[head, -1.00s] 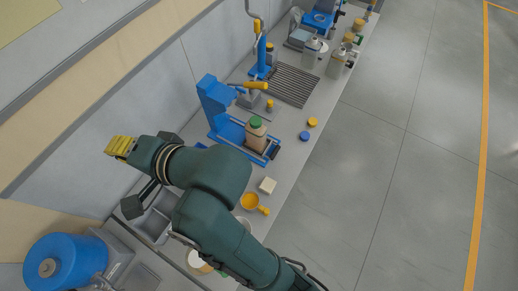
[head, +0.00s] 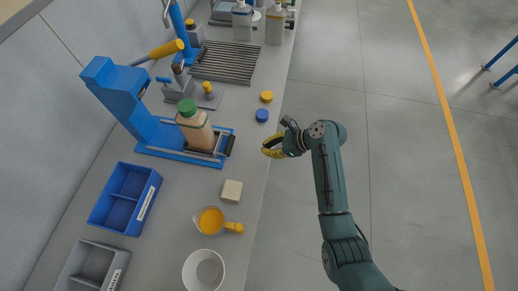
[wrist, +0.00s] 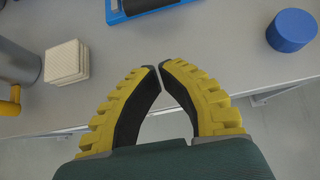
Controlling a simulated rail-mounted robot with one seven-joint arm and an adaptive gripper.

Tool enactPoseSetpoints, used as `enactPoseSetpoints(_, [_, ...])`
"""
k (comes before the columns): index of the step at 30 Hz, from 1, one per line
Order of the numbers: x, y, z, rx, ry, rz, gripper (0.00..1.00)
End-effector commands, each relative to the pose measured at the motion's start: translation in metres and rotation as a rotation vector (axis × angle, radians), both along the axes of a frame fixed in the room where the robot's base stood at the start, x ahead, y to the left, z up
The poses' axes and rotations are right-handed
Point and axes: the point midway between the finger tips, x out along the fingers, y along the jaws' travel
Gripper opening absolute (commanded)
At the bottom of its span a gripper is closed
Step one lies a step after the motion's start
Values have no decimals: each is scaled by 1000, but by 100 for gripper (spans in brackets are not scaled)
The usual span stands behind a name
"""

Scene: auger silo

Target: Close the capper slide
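The blue capper (head: 130,100) stands on the bench at the left of the head view, with a yellow-handled lever (head: 166,49) at its top. Its slide (head: 205,159) sticks out toward the bench's front edge. A dark bar (head: 229,145) sits at the slide's outer end. A tan bottle (head: 199,133) with a green cap stands upright on the slide, out in front of the column. My gripper (head: 266,148) is at the bench's front edge, right of the slide and apart from it. In the wrist view its yellow fingertips (wrist: 159,68) meet, with nothing between them.
A blue cap (head: 262,115) and a yellow cap (head: 266,96) lie near the bench edge. A blue bin (head: 125,198) stands left.

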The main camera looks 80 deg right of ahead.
Motion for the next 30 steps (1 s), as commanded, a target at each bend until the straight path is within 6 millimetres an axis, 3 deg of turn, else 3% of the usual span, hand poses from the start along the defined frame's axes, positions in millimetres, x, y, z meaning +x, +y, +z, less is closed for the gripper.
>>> enactPoseSetpoints(10, [61,0,-53,-1,1,5,0])
enactPoseSetpoints(18, [96,0,-42,-2,2,2,0])
enactPoseSetpoints(30, [99,-2,-39,-1,2,-4,0])
